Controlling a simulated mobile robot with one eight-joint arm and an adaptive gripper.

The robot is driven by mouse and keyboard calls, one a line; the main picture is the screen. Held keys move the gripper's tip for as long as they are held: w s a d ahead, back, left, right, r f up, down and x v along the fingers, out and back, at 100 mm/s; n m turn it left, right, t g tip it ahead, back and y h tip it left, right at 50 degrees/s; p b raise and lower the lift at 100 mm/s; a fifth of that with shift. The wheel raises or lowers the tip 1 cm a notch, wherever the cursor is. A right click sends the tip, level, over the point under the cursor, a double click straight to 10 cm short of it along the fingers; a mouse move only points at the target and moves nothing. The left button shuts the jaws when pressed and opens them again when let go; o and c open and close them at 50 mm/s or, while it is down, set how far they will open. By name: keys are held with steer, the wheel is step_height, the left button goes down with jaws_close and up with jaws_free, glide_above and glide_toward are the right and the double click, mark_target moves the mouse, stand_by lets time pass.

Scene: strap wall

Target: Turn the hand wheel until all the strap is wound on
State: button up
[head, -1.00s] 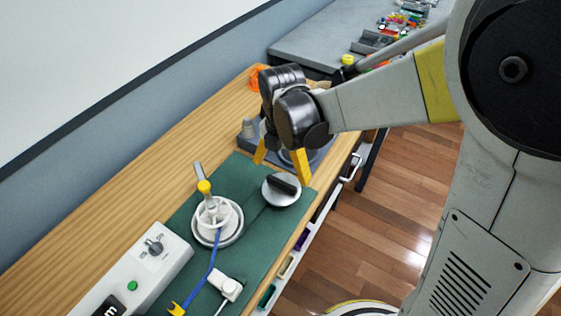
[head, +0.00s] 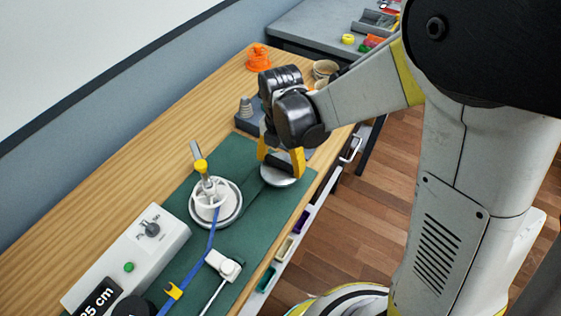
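A pale round wheel (head: 277,181) with a dark bar across its top lies on the green mat (head: 240,155), near the bench's front edge. My gripper (head: 281,161) is down over it, with its yellow fingers apart on either side of the bar. The bar is mostly hidden, and I cannot tell whether the fingers press on it. Left of it stands a white reel (head: 226,222) with a yellow-capped post and grey lever. A blue strap (head: 208,247) runs from the reel to a yellow clip (head: 174,291).
A control box (head: 130,262) with a dial, green button and partly cut-off "cm" label stands at the lower left. A white fitting (head: 223,264) lies by the strap. A grey block (head: 246,113) and an orange item (head: 257,57) stand behind. The bench's left side is bare.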

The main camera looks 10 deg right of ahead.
stand_by(0.3)
steer(key=m, duration=0.4)
steer(key=shift+m, duration=0.4)
steer(key=m, duration=0.4)
steer(key=shift+m, duration=0.3)
steer(key=m, duration=0.4)
steer(key=shift+m, duration=0.3)
steer(key=m, duration=2.2)
steer(key=shift+b, duration=0.3)
steer(key=shift+c, duration=0.2)
